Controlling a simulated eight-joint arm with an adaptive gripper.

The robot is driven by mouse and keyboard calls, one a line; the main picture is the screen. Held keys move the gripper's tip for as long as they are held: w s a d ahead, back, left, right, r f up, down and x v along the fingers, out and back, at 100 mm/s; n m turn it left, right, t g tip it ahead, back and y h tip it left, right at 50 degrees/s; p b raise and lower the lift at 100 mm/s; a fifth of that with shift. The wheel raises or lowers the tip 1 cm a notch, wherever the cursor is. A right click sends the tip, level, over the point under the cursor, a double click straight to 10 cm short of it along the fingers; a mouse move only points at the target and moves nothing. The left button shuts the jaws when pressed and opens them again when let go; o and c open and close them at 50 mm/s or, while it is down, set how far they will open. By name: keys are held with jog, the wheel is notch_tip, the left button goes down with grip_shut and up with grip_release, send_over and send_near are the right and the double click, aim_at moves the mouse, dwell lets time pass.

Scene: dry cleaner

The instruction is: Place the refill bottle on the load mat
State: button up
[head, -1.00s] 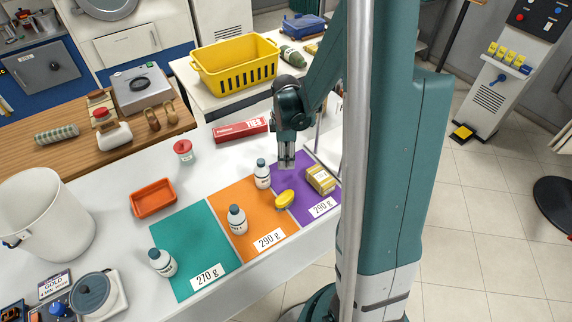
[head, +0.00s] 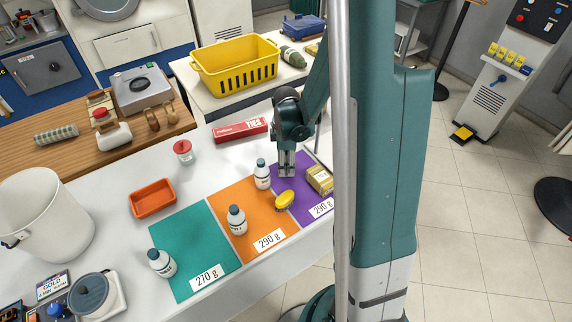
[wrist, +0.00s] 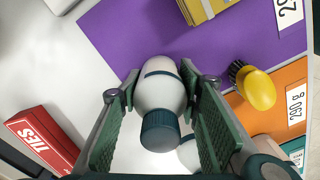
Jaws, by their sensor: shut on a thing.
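My gripper (head: 287,174) is low over the far left part of the purple mat (head: 290,160). In the wrist view its two fingers (wrist: 160,125) are on either side of a white bottle (wrist: 160,85) with a dark teal cap. In the head view the fingers mostly hide this bottle. Similar bottles stand upright: one at the far edge of the orange mat (head: 225,195), left of my gripper (head: 262,176), one lower on that mat (head: 237,220), and one on the teal mat (head: 161,263). I cannot tell which mat is the load mat.
A yellow brush (head: 285,201) lies near the orange-purple border. A tan pack (head: 320,179) is on the purple mat. A red TIES box (head: 240,130), a red-lidded jar (head: 183,151) and an orange tray (head: 152,199) are on the white table.

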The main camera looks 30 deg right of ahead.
jog(key=shift+f, duration=0.2)
jog(key=o, duration=1)
jog(key=shift+r, duration=0.15)
jog(key=shift+r+p, duration=0.85)
jog(key=shift+r, duration=5.2)
